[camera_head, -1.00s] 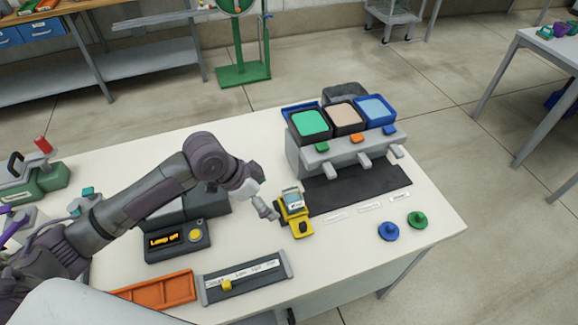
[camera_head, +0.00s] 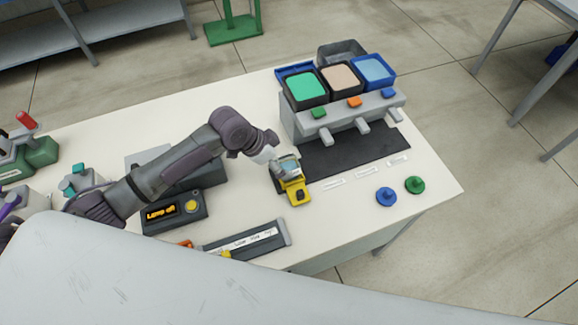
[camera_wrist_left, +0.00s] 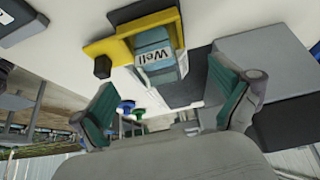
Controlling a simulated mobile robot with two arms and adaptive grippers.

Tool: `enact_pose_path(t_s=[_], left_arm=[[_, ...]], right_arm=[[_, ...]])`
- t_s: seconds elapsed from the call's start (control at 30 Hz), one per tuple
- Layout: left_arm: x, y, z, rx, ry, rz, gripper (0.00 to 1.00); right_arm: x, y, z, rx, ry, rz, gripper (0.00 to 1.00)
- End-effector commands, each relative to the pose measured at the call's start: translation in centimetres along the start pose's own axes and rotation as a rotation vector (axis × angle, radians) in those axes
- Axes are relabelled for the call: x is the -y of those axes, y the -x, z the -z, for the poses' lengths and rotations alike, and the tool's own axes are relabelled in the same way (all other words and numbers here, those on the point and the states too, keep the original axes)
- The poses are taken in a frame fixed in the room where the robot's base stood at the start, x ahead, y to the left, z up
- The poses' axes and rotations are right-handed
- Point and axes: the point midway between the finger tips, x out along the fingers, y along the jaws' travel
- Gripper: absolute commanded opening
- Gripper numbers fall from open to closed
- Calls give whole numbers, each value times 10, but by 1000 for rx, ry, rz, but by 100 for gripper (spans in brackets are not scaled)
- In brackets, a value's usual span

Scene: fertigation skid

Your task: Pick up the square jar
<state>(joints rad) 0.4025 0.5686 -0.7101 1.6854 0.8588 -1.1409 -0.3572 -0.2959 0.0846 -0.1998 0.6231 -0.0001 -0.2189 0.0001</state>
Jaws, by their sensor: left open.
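The square jar (camera_head: 289,167) sits upright in a yellow holder (camera_head: 296,191) on the white table. In the left wrist view the jar (camera_wrist_left: 154,54) has blue-grey sides and a white label reading "Well". The holder (camera_wrist_left: 108,46) has a dark knob. My left gripper (camera_head: 275,168) is at the jar's left side in the head view and partly covers it. In the left wrist view its two green-padded fingers (camera_wrist_left: 168,103) are spread wide, with the jar beyond and between them and nothing held. Whether a finger touches the jar I cannot tell. My right gripper is not in view.
A dispenser (camera_head: 345,117) with green, beige and blue bins stands behind the jar, above a dark mat (camera_head: 350,152). Blue (camera_head: 386,196) and green (camera_head: 414,185) knobs lie to the right. A "Lamp off" box (camera_head: 173,212) and a slider panel (camera_head: 245,240) are to the left.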

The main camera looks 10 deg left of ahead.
Motion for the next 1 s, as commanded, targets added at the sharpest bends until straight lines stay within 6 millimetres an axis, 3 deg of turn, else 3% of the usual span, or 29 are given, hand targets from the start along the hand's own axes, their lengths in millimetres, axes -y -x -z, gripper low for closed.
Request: enact_pose_path(t_s=[0.3, 0.6, 1.0], left_arm=[[-3, -42, 2, 1, 1, -1, 100], [-3, -47, 2, 1, 0, 0, 100], [-3, -46, 2, 0, 0, 0, 37]], right_arm=[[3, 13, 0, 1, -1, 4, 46], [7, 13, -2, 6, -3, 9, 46], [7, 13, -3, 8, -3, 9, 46]])
